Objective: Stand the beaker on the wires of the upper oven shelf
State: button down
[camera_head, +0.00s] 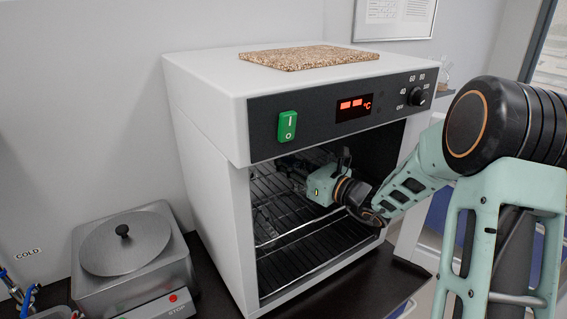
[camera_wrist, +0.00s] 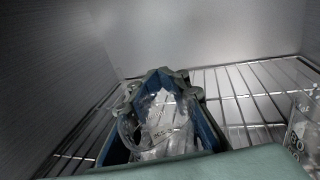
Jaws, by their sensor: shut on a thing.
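My gripper (camera_head: 298,172) is inside the open oven (camera_head: 200,165), just above the upper shelf (camera_head: 268,212). In the wrist view my gripper (camera_wrist: 163,112) is shut on a clear glass beaker (camera_wrist: 160,125) with pale markings. The shelf wires (camera_wrist: 240,92) run behind and to both sides of it. In the head view the beaker is hard to make out in the dark interior. I cannot tell whether its base touches the wires.
Another clear vessel with pale markings (camera_wrist: 303,132) stands at the right edge of the wrist view. Oven walls (camera_wrist: 55,70) flank the shelf. A lower rack (camera_head: 300,262) lies beneath. A hotplate-like device (camera_head: 125,245) is left of the oven.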

jog(key=shift+s+f, duration=0.1)
jog(key=shift+f, duration=0.15)
jog(key=shift+f, duration=0.2)
jog(key=c, duration=1.7)
grip_release()
jog(key=shift+r, duration=0.25)
jog(key=b+v, duration=0.1)
jog(key=v, duration=1.1)
